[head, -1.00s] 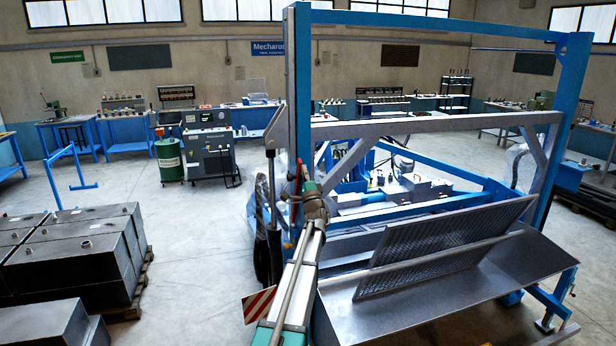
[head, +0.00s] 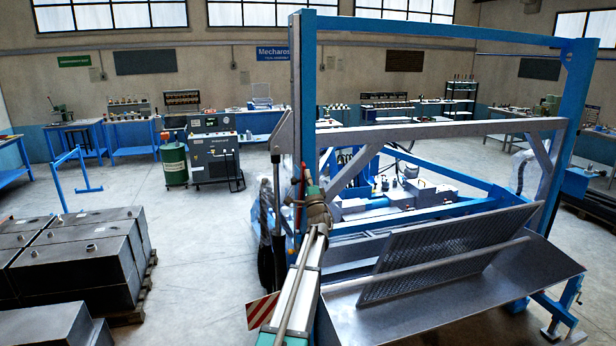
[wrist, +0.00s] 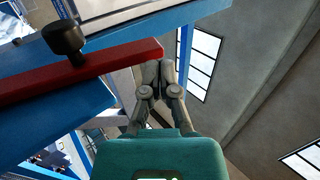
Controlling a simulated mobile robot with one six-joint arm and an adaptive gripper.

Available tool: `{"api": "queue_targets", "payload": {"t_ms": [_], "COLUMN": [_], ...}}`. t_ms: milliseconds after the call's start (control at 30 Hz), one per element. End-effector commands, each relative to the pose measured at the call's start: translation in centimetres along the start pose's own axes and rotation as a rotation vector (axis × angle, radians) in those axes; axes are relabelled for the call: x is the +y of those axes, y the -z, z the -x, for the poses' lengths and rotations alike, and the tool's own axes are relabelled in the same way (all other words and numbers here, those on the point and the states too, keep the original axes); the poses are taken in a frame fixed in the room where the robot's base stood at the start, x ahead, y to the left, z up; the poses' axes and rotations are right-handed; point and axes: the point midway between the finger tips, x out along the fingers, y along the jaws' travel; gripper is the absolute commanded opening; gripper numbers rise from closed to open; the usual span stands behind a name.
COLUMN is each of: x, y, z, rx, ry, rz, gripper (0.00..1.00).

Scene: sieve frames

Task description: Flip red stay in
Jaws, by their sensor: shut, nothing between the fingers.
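The red stay (wrist: 80,72) is a long, straight red bar that runs across the upper left of the wrist view. It lies along a blue frame beam (wrist: 60,122) and carries a black knob (wrist: 66,42). Its right end is beside the fingertips of my gripper (wrist: 167,66), which is shut and empty. I cannot tell whether the fingertips touch the bar. In the head view my arm reaches up to the left post (head: 307,90) of the blue frame, and the stay is mostly hidden there.
A grey mesh panel (head: 440,250) leans above a sloping metal tray (head: 430,300) at the right. A grey crossbar (head: 440,129) spans the frame. Dark metal blocks (head: 80,250) sit on a pallet at the left. Open floor (head: 205,260) lies between them and the frame.

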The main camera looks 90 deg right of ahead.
Motion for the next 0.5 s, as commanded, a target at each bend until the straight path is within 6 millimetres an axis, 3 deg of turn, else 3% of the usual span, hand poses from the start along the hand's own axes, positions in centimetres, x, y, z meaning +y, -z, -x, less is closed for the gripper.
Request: {"api": "queue_targets", "payload": {"t_ms": [500], "x": [-2.9], "y": [-0.5], "z": [7.7], "rx": [-0.002], "ry": [0.0], "rz": [-0.001], "gripper": [0.0]}}
